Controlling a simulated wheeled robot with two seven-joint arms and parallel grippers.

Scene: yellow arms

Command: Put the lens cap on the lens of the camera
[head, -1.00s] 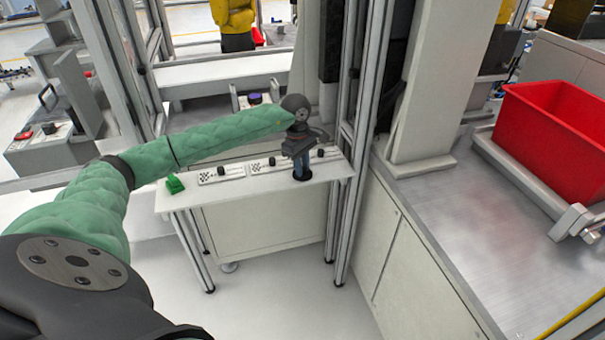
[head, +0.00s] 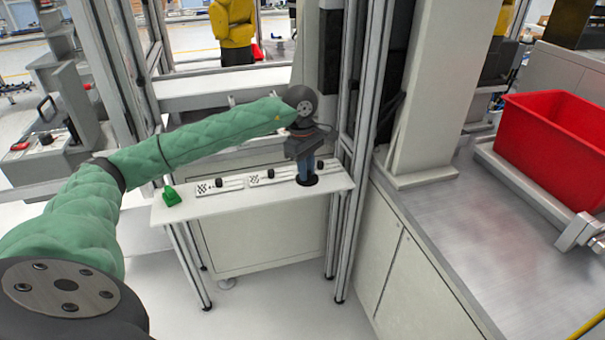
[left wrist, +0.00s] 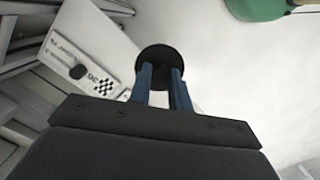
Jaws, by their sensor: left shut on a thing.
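The lens cap, a round black disc (left wrist: 160,57), is held between the blue fingers of my left gripper (left wrist: 164,86) in the left wrist view. In the head view the left gripper (head: 306,169) points down over the right end of a white table, with the dark cap (head: 306,181) at its tips. The gripper is shut on the cap. I cannot tell whether the cap touches the table. No camera with its lens can be made out for certain. My right gripper is not in view.
The white table (head: 240,211) carries white plates (head: 207,187) with checker patterns and black knobs. A small green object (head: 172,196) sits at its left end. A metal frame post (head: 350,200) stands close right of the gripper. A red bin (head: 555,135) is far right.

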